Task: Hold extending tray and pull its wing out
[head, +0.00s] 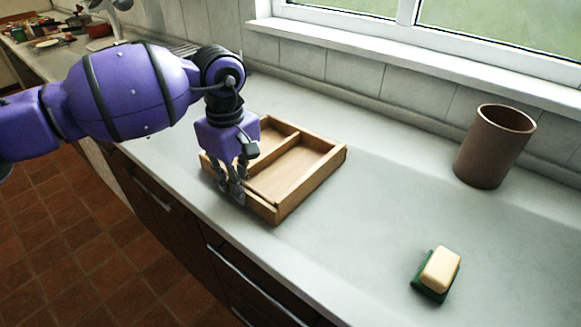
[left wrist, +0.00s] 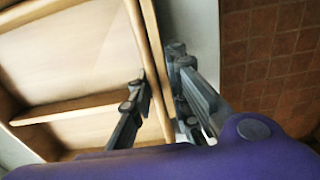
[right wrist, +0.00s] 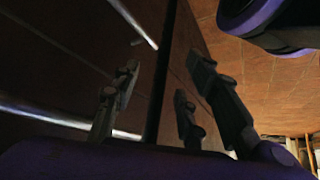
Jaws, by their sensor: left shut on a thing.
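The wooden tray (head: 313,182) lies on the grey counter near its front edge, with a divider between its compartments. In the left wrist view the tray's wall (left wrist: 158,70) shows as two close parallel wooden strips. My left gripper (head: 233,186) is shut on this front wall, with fingers on both sides of it; it also shows in the left wrist view (left wrist: 157,82). The gripper and arm hide the tray's left part, so I cannot tell how far a wing is out. My right gripper (right wrist: 155,95) is open and empty in front of the dark drawers.
A brown cup (head: 492,148) stands at the back right. A cream and green sponge (head: 438,273) lies at the front right. The counter (head: 375,205) between tray and sponge is clear. Drawers with metal handles (head: 255,284) are below the edge.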

